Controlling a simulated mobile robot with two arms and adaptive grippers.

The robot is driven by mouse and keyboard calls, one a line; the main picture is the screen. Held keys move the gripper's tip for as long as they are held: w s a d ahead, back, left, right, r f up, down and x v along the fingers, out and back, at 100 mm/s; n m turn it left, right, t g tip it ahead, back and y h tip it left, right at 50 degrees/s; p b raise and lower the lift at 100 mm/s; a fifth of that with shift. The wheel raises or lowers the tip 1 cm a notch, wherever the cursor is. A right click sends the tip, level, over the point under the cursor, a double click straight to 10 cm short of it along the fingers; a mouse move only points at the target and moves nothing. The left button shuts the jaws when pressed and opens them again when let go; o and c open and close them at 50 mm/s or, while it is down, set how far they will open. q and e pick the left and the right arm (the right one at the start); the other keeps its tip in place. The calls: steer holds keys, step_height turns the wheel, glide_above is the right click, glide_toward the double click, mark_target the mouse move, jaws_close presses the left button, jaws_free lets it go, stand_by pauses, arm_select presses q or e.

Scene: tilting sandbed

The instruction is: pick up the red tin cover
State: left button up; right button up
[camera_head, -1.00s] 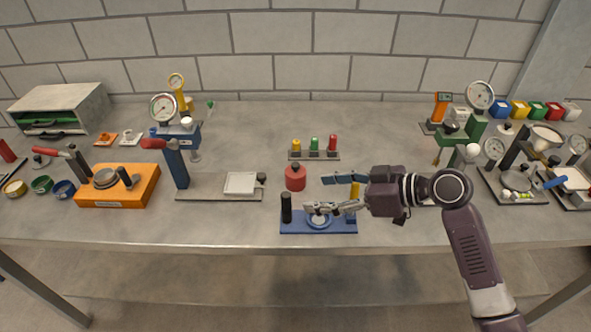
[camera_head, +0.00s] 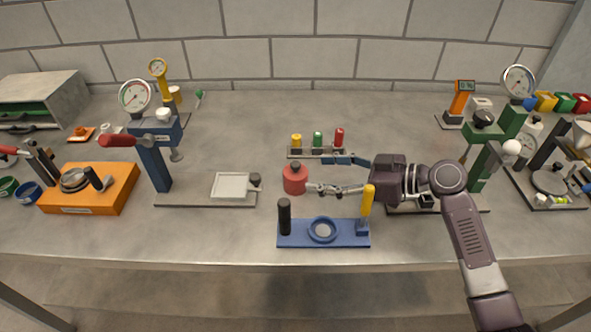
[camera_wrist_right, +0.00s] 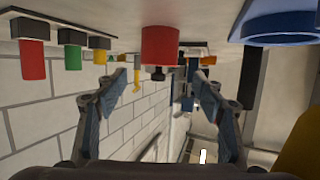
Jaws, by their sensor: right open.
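The red tin (camera_head: 294,184) stands upright on the bench, left of my right gripper. Its top carries a dark knob (camera_head: 295,166); I cannot make out a seam between cover and body. My right gripper (camera_head: 318,174) is open and empty, its fingers pointing left towards the tin. In the right wrist view the picture is upside down, and the red tin (camera_wrist_right: 160,46) shows between and beyond the open fingers (camera_wrist_right: 158,76), with its knob hanging down. Touch cannot be made out. My left gripper is not in view.
A blue base (camera_head: 290,239) with a ring, a black post and a yellow post lies in front. A rack (camera_head: 330,154) of yellow, green and red pieces stands behind the tin. A plate with a white tray (camera_head: 230,186) is to the left. Free bench lies behind the rack.

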mark_target(305, 175)
steer(key=shift+w+a+f, duration=0.3)
steer(key=shift+a+f, duration=0.1)
steer(key=shift+f, duration=0.3)
steer(key=shift+w+a+f, duration=0.15)
steer(key=shift+a, duration=0.1)
steer(key=p+x, duration=0.2)
steer(key=x, duration=0.3)
steer(key=shift+a, duration=0.3)
steer(key=shift+w+a+f, duration=0.15)
steer(key=shift+a, duration=0.05)
steer(key=shift+c, duration=0.7)
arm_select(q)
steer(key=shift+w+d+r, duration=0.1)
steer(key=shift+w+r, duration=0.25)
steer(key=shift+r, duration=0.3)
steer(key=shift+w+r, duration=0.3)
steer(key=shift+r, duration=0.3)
arm_select(e)
steer(key=c, duration=1)
